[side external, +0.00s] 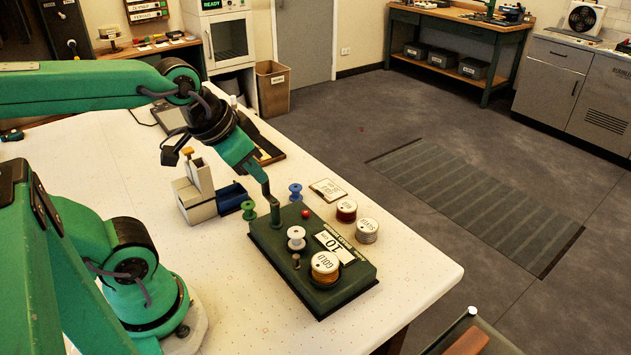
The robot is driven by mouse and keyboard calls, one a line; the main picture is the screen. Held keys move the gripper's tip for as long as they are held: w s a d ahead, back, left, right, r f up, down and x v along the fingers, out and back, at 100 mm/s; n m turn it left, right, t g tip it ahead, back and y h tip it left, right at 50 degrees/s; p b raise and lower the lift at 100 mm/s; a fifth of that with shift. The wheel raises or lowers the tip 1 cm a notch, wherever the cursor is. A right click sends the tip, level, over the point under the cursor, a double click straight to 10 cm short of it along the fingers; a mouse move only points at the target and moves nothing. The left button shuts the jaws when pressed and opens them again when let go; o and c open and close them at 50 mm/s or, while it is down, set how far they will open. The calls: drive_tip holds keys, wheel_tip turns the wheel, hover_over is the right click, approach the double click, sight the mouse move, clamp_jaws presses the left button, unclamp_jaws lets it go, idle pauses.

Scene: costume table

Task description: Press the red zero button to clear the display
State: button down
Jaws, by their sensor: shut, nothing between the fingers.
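A dark green box (335,295) stands on the table. Its top carries a small round red button (306,213) near the back edge and a white display plate reading 10 (333,244). A spool labelled GOLD (325,267) sits on its front part, and a white spool (296,237) on its left side. My gripper (274,215) points down over the back left part of the box, left of the red button and apart from it. Its fingers are shut and empty. I cannot tell whether the tip touches the box top.
A green spool (248,210) and a blue spool (295,192) stand close behind the box. A red-wound spool (346,210), a SILVER spool (367,230) and a label card (328,190) lie to its right. A white block-shaped device (198,195) stands behind left. The table front is clear.

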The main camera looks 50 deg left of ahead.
drive_tip(key=w+a+f+m, duration=0.3)
drive_tip(key=w+f+m, duration=0.1)
drive_tip(key=w, duration=0.4)
drive_tip(key=m+t+y, duration=0.1)
drive_tip(key=m, duration=0.2)
hover_over(303, 213)
drive_tip(key=shift+f, duration=2.2)
drive_tip(key=shift+f, duration=0.15)
drive_tip(key=shift+f, duration=4.25)
drive_tip(key=shift+f, duration=0.2)
drive_tip(key=shift+f, duration=0.2)
